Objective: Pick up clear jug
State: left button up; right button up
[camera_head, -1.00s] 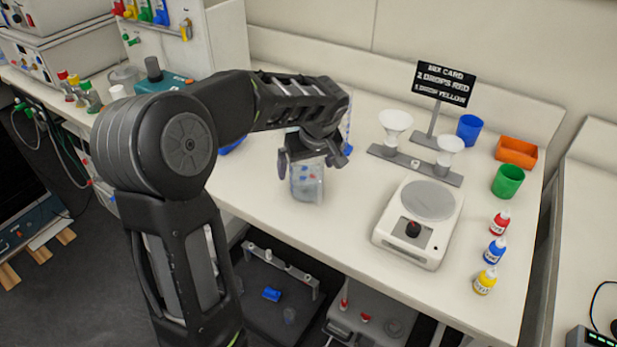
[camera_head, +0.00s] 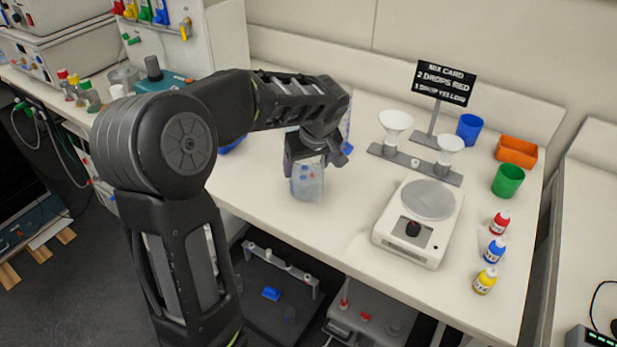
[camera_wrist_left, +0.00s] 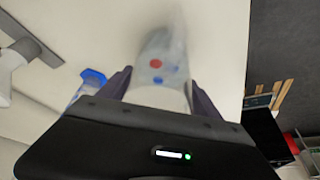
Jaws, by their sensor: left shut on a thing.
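The clear jug (camera_head: 307,184), see-through with red and blue marks, is at the bench's left part, under my left gripper (camera_head: 308,165). In the left wrist view the jug (camera_wrist_left: 160,62) sits between the two dark fingers of the gripper (camera_wrist_left: 160,88), which is shut on it. Its far end is blurred there. I cannot tell whether its base touches the bench. My right gripper is not in view.
A white stirrer (camera_head: 419,222) with a round plate stands right of the jug. Behind are two white funnels on a grey stand (camera_head: 414,165) and a black card sign (camera_head: 445,83). Dropper bottles (camera_head: 495,249) and cups (camera_head: 508,180) line the right side. Bench front is clear.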

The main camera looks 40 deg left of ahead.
pick_arm(q)
jog(key=c, duration=0.7)
jog(key=shift+o, duration=0.2)
jog(key=shift+r, duration=0.15)
notch_tip(320, 180, up, 10)
jog(key=b, duration=0.1)
dwell(0.4)
